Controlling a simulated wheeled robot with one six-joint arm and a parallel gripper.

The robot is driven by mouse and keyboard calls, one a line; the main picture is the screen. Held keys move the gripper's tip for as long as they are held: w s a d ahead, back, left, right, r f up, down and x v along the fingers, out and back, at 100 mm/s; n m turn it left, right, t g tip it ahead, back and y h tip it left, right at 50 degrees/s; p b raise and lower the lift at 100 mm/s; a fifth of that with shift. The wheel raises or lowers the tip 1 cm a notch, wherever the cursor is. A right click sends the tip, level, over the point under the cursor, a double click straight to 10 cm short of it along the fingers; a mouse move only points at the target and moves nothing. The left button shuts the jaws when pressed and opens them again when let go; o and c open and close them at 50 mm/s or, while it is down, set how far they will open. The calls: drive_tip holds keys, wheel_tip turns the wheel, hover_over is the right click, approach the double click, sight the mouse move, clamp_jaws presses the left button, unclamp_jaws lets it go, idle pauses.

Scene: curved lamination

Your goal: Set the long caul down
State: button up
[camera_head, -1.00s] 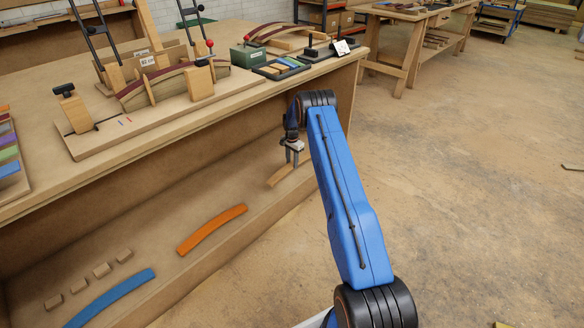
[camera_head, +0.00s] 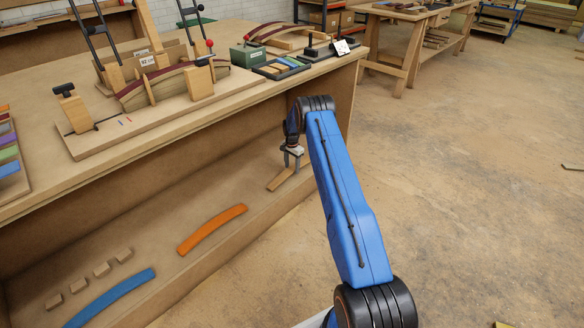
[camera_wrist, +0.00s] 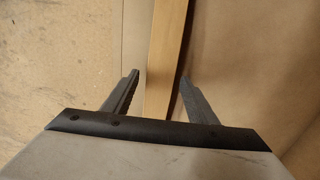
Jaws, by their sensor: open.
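The long caul is a plain, light wooden bar (camera_head: 280,180) on the lower shelf of the bench, near its right end. In the wrist view the caul (camera_wrist: 168,50) runs lengthwise between my gripper's two fingers. My gripper (camera_head: 292,160) is at the far end of the caul, pointing down. In the wrist view my gripper (camera_wrist: 160,75) is open, with a finger on each side of the bar and a gap on both sides. The caul's far end is outside the wrist view, and its near part is hidden by my gripper body.
On the same shelf lie an orange curved strip (camera_head: 212,229), a blue curved strip (camera_head: 110,300) and several small wooden blocks (camera_head: 102,269). The bench top (camera_head: 150,145) overhangs the shelf. A clamping form (camera_head: 165,83) stands on it.

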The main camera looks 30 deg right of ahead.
sight(292, 169)
drive_tip(key=shift+r, duration=0.1)
wheel_tip(292, 169, up, 8)
drive_tip(key=shift+f, duration=0.2)
idle(0.6)
